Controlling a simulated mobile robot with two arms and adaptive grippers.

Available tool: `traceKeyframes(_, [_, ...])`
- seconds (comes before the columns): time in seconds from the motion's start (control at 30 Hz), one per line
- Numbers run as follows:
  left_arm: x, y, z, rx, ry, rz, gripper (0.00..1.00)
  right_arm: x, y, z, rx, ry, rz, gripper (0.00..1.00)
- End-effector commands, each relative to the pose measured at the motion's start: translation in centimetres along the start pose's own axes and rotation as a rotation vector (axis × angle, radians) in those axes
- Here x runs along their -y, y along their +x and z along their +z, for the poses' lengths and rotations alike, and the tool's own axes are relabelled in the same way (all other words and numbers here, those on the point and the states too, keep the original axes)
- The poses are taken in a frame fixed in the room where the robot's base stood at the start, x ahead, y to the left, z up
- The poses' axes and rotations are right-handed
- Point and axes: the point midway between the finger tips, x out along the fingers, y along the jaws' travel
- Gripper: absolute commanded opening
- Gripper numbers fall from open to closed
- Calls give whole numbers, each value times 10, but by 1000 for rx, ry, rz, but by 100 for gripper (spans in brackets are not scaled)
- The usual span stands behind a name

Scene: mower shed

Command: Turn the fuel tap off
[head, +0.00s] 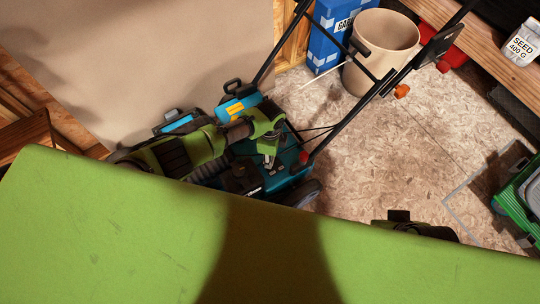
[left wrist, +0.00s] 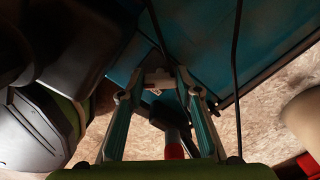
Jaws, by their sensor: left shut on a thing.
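The teal mower (head: 294,158) stands on the board floor, with its black handlebar rising to the upper right. My left gripper (head: 268,158) reaches down over the mower's deck. In the left wrist view the two fingers of my left gripper (left wrist: 159,84) close in under the teal body (left wrist: 200,45). A small pale piece (left wrist: 158,77) sits between the fingertips and looks like the fuel tap. The tap is too small and dark to tell which way it points. A red part (left wrist: 173,137) shows lower between the fingers.
A beige bin (head: 385,45) and a blue-and-white box (head: 330,35) stand behind the mower. A wooden shelf (head: 480,45) with a seed jar (head: 522,42) is at upper right. A green crate (head: 512,200) stands at right. Floor right of the mower is mostly clear.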

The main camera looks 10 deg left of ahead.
Motion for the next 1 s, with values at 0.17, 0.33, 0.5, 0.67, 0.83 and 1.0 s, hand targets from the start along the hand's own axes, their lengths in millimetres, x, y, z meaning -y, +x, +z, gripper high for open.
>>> traceKeyframes(0.17, [0,0,-1,-1,5,1,10,0,0,0,0,0,0,40])
traceKeyframes(0.33, [0,0,-1,-1,5,1,42,0,0,0,0,0,0,40])
traceKeyframes(0.5, [0,0,-1,-1,3,0,49,0,0,0,0,0,0,40])
traceKeyframes(0.67, [0,0,0,0,2,0,49,0,0,-1,-2,1,0,40])
traceKeyframes(0.83, [1,-7,-1,-2,2,-2,49,0,0,-2,-4,2,0,40])
traceKeyframes(1.0, [1,-29,0,-2,4,-3,49,0,0,-1,-2,1,0,40])
